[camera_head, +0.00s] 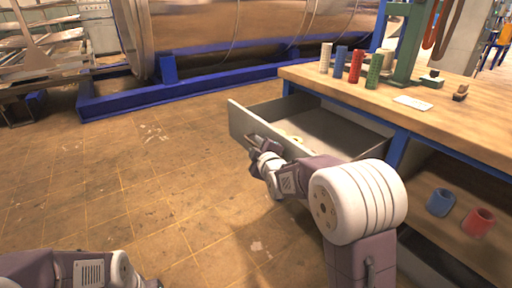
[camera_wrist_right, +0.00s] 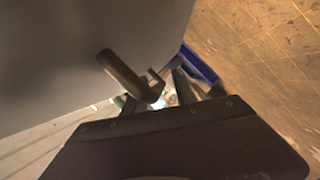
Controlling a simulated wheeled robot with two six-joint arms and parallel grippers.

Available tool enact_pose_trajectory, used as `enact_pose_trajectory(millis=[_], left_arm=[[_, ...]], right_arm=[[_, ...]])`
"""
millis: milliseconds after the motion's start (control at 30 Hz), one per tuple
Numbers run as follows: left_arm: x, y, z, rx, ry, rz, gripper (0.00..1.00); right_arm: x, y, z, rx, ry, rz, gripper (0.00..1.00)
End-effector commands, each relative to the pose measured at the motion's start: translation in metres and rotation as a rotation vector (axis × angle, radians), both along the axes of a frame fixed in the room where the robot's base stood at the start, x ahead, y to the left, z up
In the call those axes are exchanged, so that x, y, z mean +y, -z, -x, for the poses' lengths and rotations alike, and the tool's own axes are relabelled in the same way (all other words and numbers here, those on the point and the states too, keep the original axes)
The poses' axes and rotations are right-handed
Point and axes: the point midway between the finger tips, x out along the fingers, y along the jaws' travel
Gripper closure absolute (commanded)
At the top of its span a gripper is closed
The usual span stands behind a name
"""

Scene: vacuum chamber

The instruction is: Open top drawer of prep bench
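The prep bench (camera_head: 455,113) has a wooden top and a blue frame. Its top drawer (camera_head: 238,123) is pulled well out, with its grey front facing left and its inside showing. My right gripper (camera_head: 252,146) is at the outer face of the drawer front. In the right wrist view, the drawer front (camera_wrist_right: 60,60) fills the upper left, and a dark bar handle (camera_wrist_right: 125,73) stands out from it beside my dark fingers. Whether the fingers are closed around the handle cannot be made out. My left arm shows at the lower left; its gripper is out of frame.
Several coloured spools, including a red one (camera_head: 356,66), stand on the bench top. A blue roll (camera_head: 440,202) and a red roll (camera_head: 479,222) lie on the lower shelf. A large metal chamber (camera_head: 220,25) on a blue frame is behind. The tiled floor left of the drawer is clear.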

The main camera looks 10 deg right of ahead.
Motion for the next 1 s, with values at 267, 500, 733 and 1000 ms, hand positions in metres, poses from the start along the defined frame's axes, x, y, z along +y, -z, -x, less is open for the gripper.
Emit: enact_pose_trajectory(millis=[267, 500, 733, 1000], left_arm=[[0.0, -0.002, 0.0, 0.0, 0.0, 0.0, 0.64], [0.0, -0.019, 0.0, 0.0, 0.0, 0.0, 0.64], [0.0, -0.031, 0.0, 0.0, 0.0, 0.0, 0.64], [0.0, -0.032, 0.0, 0.0, 0.0, 0.0, 0.64]], right_arm=[[0.0, -0.002, 0.002, -0.002, 0.0, 0.0, 0.67], [0.0, -0.014, 0.039, -0.001, -0.001, 0.0, 0.67], [-0.001, -0.02, 0.078, 0.0, 0.0, 0.0, 0.67], [-0.001, -0.019, 0.089, 0.0, 0.0, 0.0, 0.67]])
